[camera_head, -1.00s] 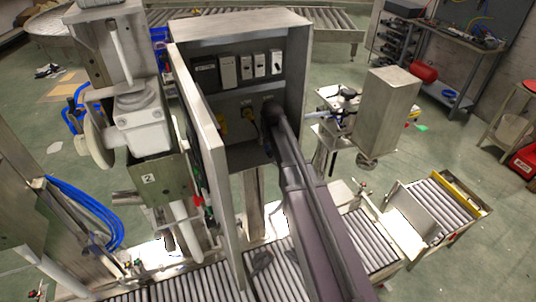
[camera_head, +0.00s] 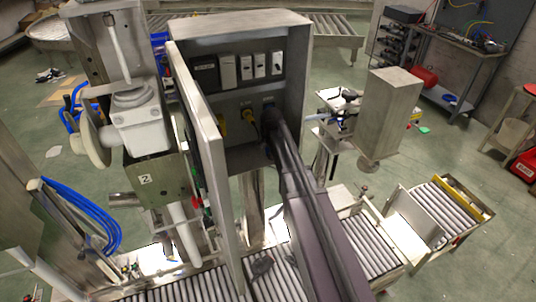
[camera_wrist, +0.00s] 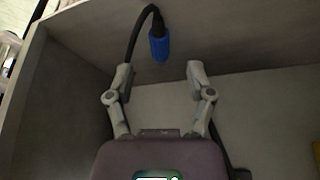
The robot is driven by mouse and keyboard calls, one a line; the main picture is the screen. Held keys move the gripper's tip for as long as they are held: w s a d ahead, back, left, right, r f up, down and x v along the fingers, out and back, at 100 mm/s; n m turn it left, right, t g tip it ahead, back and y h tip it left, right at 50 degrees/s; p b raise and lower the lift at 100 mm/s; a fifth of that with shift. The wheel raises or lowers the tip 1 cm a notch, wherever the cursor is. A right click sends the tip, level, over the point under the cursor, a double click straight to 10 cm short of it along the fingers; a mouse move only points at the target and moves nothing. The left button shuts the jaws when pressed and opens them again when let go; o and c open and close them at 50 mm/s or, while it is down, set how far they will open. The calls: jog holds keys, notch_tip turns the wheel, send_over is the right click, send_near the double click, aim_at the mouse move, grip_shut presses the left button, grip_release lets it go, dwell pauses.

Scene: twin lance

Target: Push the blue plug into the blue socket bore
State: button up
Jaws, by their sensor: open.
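The blue plug (camera_wrist: 159,46) hangs on a black cable in the wrist view, near the top centre. The cable arches up from its left side. My gripper (camera_wrist: 158,72) is open, with one finger on each side below the plug. The plug lies just beyond the fingertips and appears apart from them. In the head view my arm reaches into the open grey cabinet (camera_head: 240,22), and the fingers and blue plug cannot be made out there. I cannot make out the blue socket bore in either view.
The cabinet door (camera_head: 205,150) stands open left of my arm. Several switches (camera_head: 245,67) line the panel above. A roller conveyor (camera_head: 180,285) runs below.

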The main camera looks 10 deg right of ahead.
aim_at(268, 150)
jog(key=shift+b+x, duration=1.6)
jog(key=shift+x, duration=0.4)
grip_shut()
